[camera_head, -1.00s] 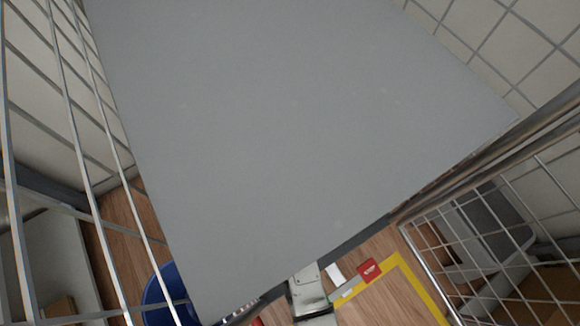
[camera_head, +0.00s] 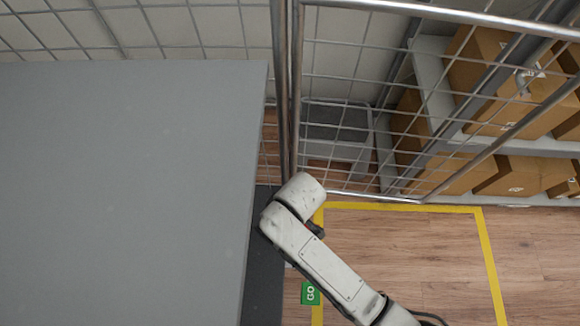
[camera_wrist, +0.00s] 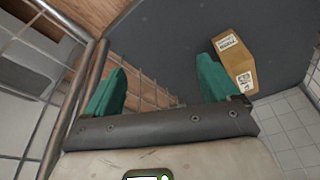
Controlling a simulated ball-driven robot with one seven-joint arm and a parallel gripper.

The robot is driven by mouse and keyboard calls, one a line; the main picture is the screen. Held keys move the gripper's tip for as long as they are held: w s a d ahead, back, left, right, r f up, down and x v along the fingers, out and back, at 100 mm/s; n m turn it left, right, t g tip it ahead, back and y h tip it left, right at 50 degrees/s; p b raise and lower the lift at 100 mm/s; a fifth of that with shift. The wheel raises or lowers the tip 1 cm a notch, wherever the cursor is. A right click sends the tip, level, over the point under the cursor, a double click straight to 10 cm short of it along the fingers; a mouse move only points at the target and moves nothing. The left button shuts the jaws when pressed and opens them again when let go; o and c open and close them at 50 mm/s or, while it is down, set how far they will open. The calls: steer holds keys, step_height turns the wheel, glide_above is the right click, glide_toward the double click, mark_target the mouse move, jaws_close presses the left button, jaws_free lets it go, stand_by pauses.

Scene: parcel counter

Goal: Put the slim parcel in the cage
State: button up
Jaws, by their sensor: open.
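A brown cardboard parcel (camera_wrist: 235,62) with white labels lies on a dark grey surface (camera_wrist: 175,40), upper right in the wrist view. I cannot tell whether it is the slim parcel. My gripper (camera_wrist: 162,70) has green fingers, spread wide with nothing between them. The parcel is just beyond and right of the right finger. The cage's wire mesh (camera_head: 340,115) and metal posts stand behind my arm in the head view; mesh also shows at the left in the wrist view (camera_wrist: 40,50). My gripper is not distinguishable in the head view.
A large plain grey panel (camera_head: 130,190) fills the left of the head view and hides what is below it. Shelves with several cardboard boxes (camera_head: 490,95) stand behind the mesh.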

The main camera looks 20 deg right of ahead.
steer(key=s+d+r+m+h, duration=0.1)
steer(key=s+d+r+m, duration=0.3)
steer(key=s+d, duration=0.4)
steer(key=s+d+r+m+g+h, duration=0.1)
steer(key=s+d+r+m, duration=0.3)
steer(key=s+d, duration=0.4)
steer(key=d, duration=0.5)
steer(key=shift+s+d, duration=0.15)
steer(key=shift+d, duration=0.1)
